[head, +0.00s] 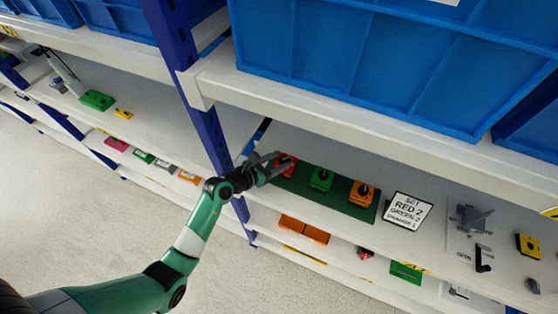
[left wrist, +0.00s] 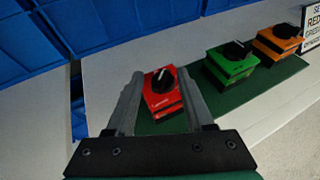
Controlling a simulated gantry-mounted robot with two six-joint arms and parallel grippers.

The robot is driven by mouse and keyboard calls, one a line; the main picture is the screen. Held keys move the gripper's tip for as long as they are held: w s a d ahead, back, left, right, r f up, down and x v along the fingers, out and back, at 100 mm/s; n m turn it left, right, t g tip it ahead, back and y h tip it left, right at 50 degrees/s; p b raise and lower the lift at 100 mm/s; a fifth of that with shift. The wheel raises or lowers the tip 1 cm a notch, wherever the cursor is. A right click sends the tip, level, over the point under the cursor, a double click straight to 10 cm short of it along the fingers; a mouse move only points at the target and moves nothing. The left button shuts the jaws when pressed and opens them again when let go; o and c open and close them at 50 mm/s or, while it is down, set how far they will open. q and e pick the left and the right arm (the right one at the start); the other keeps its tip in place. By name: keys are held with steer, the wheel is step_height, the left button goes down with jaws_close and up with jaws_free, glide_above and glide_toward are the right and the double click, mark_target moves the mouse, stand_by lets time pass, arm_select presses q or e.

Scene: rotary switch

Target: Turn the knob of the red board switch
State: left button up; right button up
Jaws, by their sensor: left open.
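The red board switch (head: 284,164) sits at the left end of a dark green board on a white shelf. In the left wrist view the red switch (left wrist: 161,103) shows a black rotary knob (left wrist: 161,81) on top. My left gripper (head: 270,164) is at the red switch in the head view. In the left wrist view its two grey fingers (left wrist: 160,90) stand open on either side of the switch, with the knob between their tips. I cannot tell whether a finger touches it. My right gripper is not in view.
A green switch (head: 320,179) and an orange switch (head: 362,194) stand to the right on the green board (head: 342,190). A sign (head: 407,210) reads "SET RED 2". A blue rack post (head: 213,140) stands close left of my arm. Blue bins (head: 390,60) sit on the shelf above.

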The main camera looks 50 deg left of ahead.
arm_select(q)
steer(key=c, duration=0.7)
jaws_close()
steer(key=shift+f, duration=0.1)
stand_by(0.5)
steer(key=o, duration=0.7)
jaws_free()
steer(key=shift+a, duration=0.1)
steer(key=shift+s, duration=0.1)
